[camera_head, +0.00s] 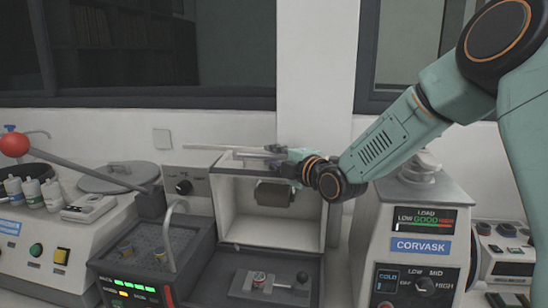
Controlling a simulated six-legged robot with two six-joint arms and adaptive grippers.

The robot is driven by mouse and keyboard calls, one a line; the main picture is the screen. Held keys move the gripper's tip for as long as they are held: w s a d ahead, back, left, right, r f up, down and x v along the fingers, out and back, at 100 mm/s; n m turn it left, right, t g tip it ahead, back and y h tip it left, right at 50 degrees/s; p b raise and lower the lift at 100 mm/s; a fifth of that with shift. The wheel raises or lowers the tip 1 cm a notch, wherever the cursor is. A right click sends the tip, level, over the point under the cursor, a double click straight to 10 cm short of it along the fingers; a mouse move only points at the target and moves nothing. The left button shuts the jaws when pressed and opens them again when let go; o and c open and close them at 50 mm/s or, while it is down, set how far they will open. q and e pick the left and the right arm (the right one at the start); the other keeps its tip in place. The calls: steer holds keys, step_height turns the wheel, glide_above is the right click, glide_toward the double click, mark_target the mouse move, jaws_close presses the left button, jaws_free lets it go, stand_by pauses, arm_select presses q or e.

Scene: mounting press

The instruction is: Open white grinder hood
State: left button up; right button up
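The white grinder box (222,200) stands in the middle of the bench. Its front is open, and a dark roller (274,194) shows inside. A thin white panel (215,147), seen nearly edge-on, sticks out to the left at the top of the box; it looks like the hood in a raised position. My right gripper (272,157) is at the top of the box, by the right end of this panel. Its fingers are small and overlap the box's upper edge, so I cannot tell whether they grip or touch the hood. My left gripper is out of view.
A dark tray with a small clamped part (258,281) lies before the box. A grey machine with a red-ball lever (15,144) is at left, and a CORVASK control unit (421,246) at right. The wall and windows are close behind.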

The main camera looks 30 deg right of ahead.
steer(key=shift+w, duration=0.15)
steer(key=shift+w+a+f, duration=0.1)
steer(key=shift+w+a, duration=0.05)
steer(key=shift+a, duration=0.05)
jaws_close()
stand_by(0.3)
